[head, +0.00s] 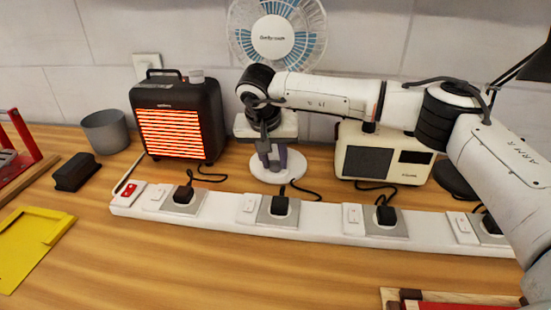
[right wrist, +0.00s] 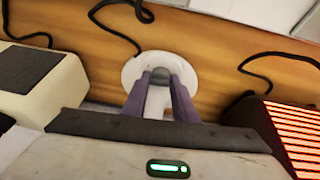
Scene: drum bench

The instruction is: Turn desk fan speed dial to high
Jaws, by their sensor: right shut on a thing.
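The desk fan stands upright at the back, with its blue-bladed head (head: 277,38) above my right arm. Its round white base (head: 293,170) rests on the table and also shows in the right wrist view (right wrist: 131,72). A grey speed dial (right wrist: 161,71) sits on the base in the right wrist view. My right gripper (head: 273,160) points down at the base, its purple fingers on both sides of the dial and shut on it. My arm hides the fan's stem. The dial's markings and setting cannot be read. My left gripper is not in view.
A glowing black heater (head: 180,117) stands left of the fan, a cream appliance (head: 385,157) right of it. A long white power strip (head: 325,219) with several plugs lies in front. A grey cup (head: 105,132) and yellow tray (head: 28,240) are at left.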

